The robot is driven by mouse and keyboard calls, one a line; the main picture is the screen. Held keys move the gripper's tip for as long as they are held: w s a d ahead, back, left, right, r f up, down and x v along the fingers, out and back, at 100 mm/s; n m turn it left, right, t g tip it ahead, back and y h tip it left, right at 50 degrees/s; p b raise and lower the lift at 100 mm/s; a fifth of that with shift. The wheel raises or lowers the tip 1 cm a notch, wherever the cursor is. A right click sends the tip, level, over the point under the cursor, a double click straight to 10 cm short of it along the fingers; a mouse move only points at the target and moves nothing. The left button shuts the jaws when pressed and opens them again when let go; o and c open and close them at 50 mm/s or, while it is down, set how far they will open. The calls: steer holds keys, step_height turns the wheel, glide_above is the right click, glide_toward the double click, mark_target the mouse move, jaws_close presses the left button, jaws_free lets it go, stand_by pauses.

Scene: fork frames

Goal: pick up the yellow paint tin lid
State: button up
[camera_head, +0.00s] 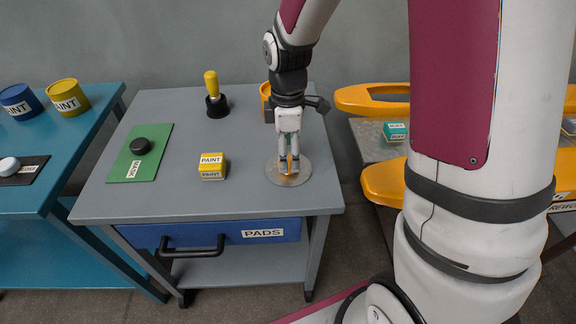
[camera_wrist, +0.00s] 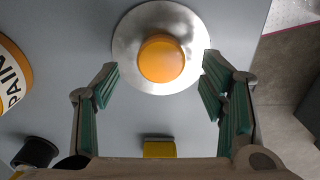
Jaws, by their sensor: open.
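A round silvery metal lid (camera_head: 302,177) with an orange-yellow knob lies flat on the grey table, near its right edge. It also shows in the wrist view as a metal disc (camera_wrist: 128,50) with the round knob (camera_wrist: 163,58) at its middle. My gripper (camera_head: 289,158) points down above the lid. In the wrist view my gripper (camera_wrist: 161,72) is open, with its green-padded fingers apart on either side of the knob and nothing held. Whether the fingertips are level with the knob is hard to tell. In the head view they partly hide the knob.
An orange PAINT tin (camera_head: 265,91) stands behind my gripper, also at left in the wrist view (camera_wrist: 12,72).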

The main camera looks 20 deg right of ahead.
step_height(320, 180, down, 3)
steer(key=shift+f, duration=0.2)
steer(key=c, duration=1.2)
steer(key=shift+r, duration=0.15)
steer(key=shift+c, duration=0.2)
